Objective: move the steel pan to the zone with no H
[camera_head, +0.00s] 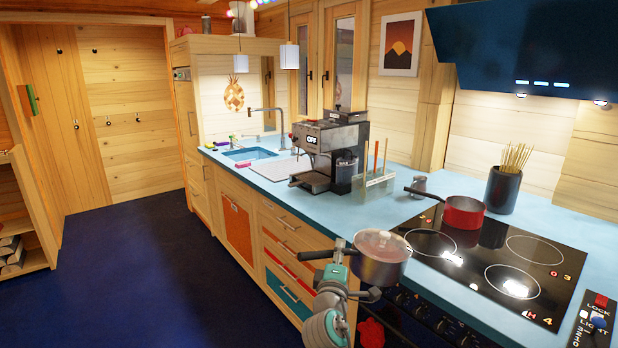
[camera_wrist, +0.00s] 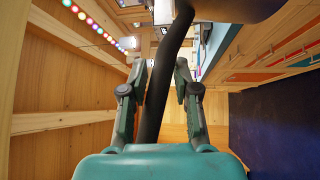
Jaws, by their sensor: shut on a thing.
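The steel pan (camera_head: 383,268) with a lid is held in the air at the front left edge of the hob (camera_head: 478,262). My gripper (camera_head: 338,256) is shut on its dark handle (camera_head: 312,255). In the wrist view the fingers (camera_wrist: 160,90) flank the handle (camera_wrist: 165,75), and the pan's dark body (camera_wrist: 235,8) shows at the top. The hob has ringed zones; the front right (camera_head: 512,282), back right (camera_head: 535,250) and front left (camera_head: 430,241) rings are bare. Red marks near the right corner read "H 4" (camera_head: 538,318) and "0 3" (camera_head: 560,277).
A red pan (camera_head: 463,212) stands on the hob's back left, its handle pointing left. A utensil pot (camera_head: 506,190) and a small grey shaker (camera_head: 419,185) stand behind. A coffee machine (camera_head: 331,150) and a clear rack (camera_head: 374,182) are on the counter left of the hob.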

